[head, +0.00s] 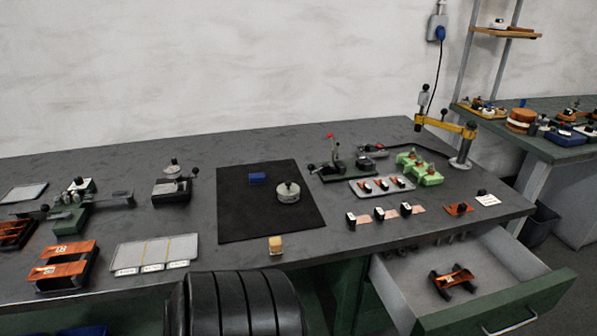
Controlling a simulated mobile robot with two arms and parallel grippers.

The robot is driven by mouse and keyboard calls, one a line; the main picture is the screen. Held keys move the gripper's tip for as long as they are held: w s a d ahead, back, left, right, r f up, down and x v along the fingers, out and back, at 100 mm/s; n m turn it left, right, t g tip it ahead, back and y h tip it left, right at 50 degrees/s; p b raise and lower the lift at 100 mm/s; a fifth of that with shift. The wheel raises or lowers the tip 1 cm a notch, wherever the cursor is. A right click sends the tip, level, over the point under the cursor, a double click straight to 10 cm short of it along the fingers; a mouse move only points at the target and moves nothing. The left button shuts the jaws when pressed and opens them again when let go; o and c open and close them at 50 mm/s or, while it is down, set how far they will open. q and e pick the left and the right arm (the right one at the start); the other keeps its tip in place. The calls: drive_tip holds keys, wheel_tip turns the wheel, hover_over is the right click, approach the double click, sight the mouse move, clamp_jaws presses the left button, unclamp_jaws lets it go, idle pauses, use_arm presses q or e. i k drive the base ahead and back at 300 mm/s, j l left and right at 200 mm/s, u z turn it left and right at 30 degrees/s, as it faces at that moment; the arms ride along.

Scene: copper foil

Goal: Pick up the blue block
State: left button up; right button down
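The blue block (258,178) is a small dark blue rectangular piece. It lies flat on the black mat (240,218) near the middle of the workbench, in the mat's back half. A round metal piece with a dark knob (288,193) stands just right of the block, with a narrow gap between them. Nothing covers the block. Neither of my grippers shows in the head view.
A yellowish block (276,245) sits before the mat. A knobbed device (172,188) stands left of it, and a red-tipped lever clamp (338,165) stands right. An open drawer (500,290) juts out at the front right. The mat's front is clear.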

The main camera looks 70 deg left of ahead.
sight(259, 178)
drive_tip(key=u, duration=2.55)
drive_tip(key=i+l+u, duration=0.15)
drive_tip(key=i+u, duration=0.2)
drive_tip(key=i+l+u, duration=0.3)
drive_tip(key=i+j, duration=0.05)
drive_tip(key=i, duration=0.05)
